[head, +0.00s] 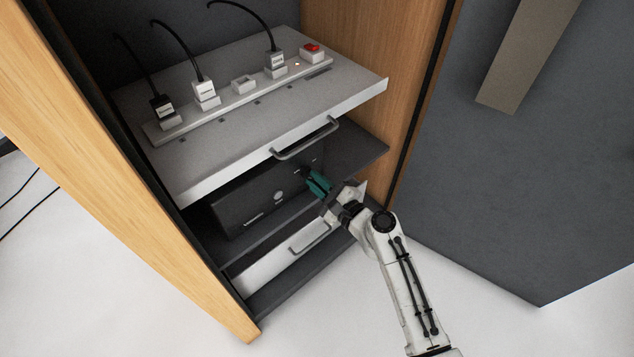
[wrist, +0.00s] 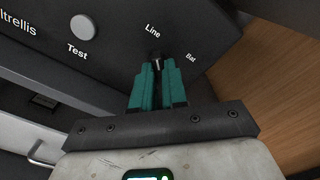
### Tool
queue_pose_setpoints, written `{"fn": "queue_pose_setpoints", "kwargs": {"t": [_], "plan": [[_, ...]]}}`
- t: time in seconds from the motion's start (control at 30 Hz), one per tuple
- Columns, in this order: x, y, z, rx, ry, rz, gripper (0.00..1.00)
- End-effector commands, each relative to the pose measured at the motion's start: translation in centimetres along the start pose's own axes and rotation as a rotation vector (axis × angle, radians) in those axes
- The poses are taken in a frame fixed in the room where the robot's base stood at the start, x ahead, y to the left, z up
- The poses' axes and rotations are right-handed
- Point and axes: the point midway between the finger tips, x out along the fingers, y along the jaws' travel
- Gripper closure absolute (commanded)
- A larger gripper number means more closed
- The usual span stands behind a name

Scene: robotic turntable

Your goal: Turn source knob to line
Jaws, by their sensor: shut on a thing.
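The source knob (wrist: 155,56) is a small dark knob on the black front panel of a unit, in the wrist view. The label "Line" (wrist: 152,31) is above it and the label "Bat" (wrist: 191,57) is to its right. My gripper (wrist: 156,67) has teal fingers shut on the knob, which hide most of it. Which label the knob points at cannot be told. In the head view my gripper (head: 313,180) reaches the right part of the black unit (head: 245,197); the knob is hidden there.
A round white button (wrist: 82,27) marked "Test" is left of the knob. A grey shelf (head: 222,145) with a handle (head: 305,140) and a power strip (head: 243,102) overhangs the unit. A wooden cabinet wall (wrist: 265,75) is close on the right. A drawer (head: 290,257) is below.

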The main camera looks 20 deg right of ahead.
Motion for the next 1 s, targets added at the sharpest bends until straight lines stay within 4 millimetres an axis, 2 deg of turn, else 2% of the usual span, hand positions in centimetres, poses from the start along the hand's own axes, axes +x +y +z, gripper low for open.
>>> {"fn": "queue_pose_setpoints", "kwargs": {"t": [0.4,0.43,0.7,1.0], "plan": [[-0.05,0.08,-0.03,-0.011,0.001,0.002,1.00],[-0.05,0.08,-0.03,-0.011,0.001,0.002,0.86],[-0.02,0.05,-0.01,-0.009,0.000,0.001,0.62],[-0.42,0.02,-0.02,-0.008,0.001,0.001,0.62]]}}
